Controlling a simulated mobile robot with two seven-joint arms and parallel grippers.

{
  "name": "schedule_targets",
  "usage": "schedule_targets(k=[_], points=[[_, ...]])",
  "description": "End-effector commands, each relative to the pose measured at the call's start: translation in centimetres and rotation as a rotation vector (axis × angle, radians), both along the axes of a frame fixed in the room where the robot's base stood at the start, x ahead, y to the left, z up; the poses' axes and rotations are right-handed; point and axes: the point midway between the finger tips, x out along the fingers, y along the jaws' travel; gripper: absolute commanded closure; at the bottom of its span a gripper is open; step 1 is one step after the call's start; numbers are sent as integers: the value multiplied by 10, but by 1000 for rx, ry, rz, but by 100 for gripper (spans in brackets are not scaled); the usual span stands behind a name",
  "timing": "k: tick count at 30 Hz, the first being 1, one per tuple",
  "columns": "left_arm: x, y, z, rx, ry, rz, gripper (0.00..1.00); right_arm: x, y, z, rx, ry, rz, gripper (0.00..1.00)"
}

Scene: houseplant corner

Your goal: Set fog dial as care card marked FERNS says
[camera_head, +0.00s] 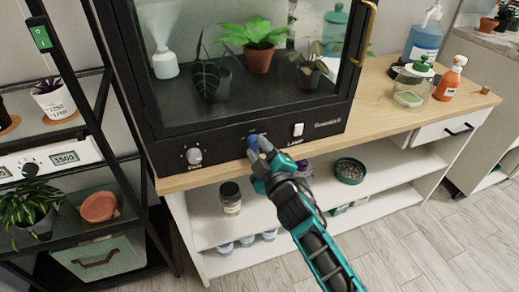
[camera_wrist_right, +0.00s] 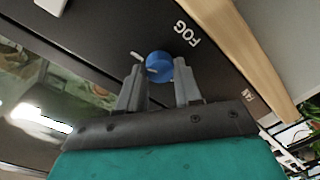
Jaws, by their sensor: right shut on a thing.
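The blue fog dial (camera_wrist_right: 158,66) sits on the black panel beside the white word FOG in the right wrist view. A white mark shows on the dial's edge, and a white tick shows on the panel near it. My right gripper (camera_wrist_right: 157,82) is shut on the dial, one finger on each side. In the head view the same gripper (camera_head: 258,147) covers most of the dial (camera_head: 252,141) and its label. My left gripper is not in view. I see no card marked FERNS in either view.
The panel belongs to a black glass cabinet (camera_head: 150,112) with potted plants inside. A FAN knob (camera_head: 194,156) is left of the dial and a LAMP switch (camera_head: 298,129) right. A glass jar (camera_head: 411,86) and orange bottle (camera_head: 449,80) stand on the wooden top's right.

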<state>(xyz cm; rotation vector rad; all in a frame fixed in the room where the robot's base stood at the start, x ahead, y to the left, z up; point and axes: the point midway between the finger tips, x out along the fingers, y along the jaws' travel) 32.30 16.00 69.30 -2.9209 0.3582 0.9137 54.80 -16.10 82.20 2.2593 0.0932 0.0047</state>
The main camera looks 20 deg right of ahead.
Motion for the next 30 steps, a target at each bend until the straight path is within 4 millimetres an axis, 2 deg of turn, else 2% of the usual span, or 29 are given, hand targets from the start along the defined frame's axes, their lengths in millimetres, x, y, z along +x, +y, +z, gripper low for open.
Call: schedule_targets(k=[8, 9, 16, 25, 30], points=[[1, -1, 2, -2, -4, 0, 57, 0, 0, 0, 5, 2, 0, 96], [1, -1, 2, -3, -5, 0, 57, 0, 0, 0, 4, 2, 0, 63], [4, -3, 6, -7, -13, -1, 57, 0, 0, 0, 3, 1, 1, 41], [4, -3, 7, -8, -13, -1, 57, -2, 0, 0, 1, 1, 1, 40], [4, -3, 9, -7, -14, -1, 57, -20, -1, 0, 2, 3, 0, 40]])
